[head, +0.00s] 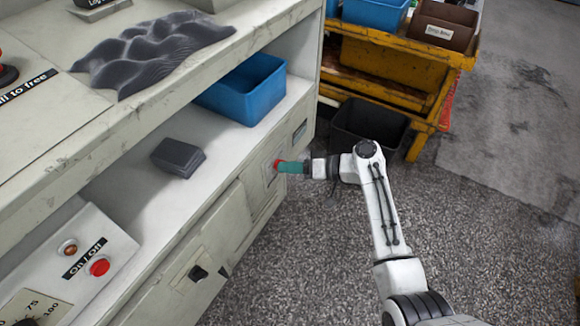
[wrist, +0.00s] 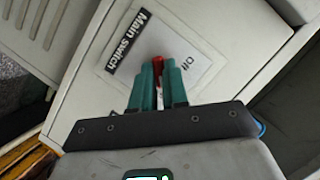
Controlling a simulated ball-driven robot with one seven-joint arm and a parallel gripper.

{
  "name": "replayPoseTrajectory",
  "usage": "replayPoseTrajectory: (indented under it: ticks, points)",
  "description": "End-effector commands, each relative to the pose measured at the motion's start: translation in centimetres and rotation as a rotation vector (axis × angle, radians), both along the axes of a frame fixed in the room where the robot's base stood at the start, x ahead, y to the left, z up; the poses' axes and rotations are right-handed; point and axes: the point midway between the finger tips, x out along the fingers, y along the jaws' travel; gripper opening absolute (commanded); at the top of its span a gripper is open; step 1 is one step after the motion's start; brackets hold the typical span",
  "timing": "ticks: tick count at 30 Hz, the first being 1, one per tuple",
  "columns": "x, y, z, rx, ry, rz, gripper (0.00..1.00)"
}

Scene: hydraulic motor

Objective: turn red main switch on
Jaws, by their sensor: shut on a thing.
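The red main switch (wrist: 158,66) sits on a pale cabinet panel, beside a "Main Switch" label (wrist: 127,40) and the word "Off" in the wrist view. My gripper (wrist: 158,72) has teal fingers shut on the red switch, one finger on each side. In the head view my gripper (head: 292,167) reaches left to the cabinet front, and a bit of the red switch (head: 277,164) shows at its fingertips. The fingers hide much of the switch and part of the panel below it.
The grey cabinet shelf (head: 225,145) holds a blue bin (head: 245,90) and a dark block (head: 178,157). An On/Off box (head: 95,250) with a red button is at lower left. A yellow cart (head: 400,65) and black bin (head: 370,128) stand behind my arm. The floor at right is clear.

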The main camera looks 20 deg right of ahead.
Motion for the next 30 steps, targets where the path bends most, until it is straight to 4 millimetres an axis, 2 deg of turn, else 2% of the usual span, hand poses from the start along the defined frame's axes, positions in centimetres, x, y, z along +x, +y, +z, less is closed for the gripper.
replayPoseTrajectory:
  ticks: [18, 19, 21, 26, 30]
  points:
    - [0.24, 0.08, 0.19, 0.035, 0.019, -0.003, 0.0]
    - [0.26, 0.08, 0.19, 0.035, 0.019, -0.003, 0.16]
    - [0.26, 0.08, 0.19, 0.034, 0.02, -0.003, 0.22]
    - [0.22, 0.13, 0.21, 0.034, 0.018, 0.0, 0.38]
    - [0.15, 0.08, 0.13, 0.033, 0.02, -0.001, 0.39]
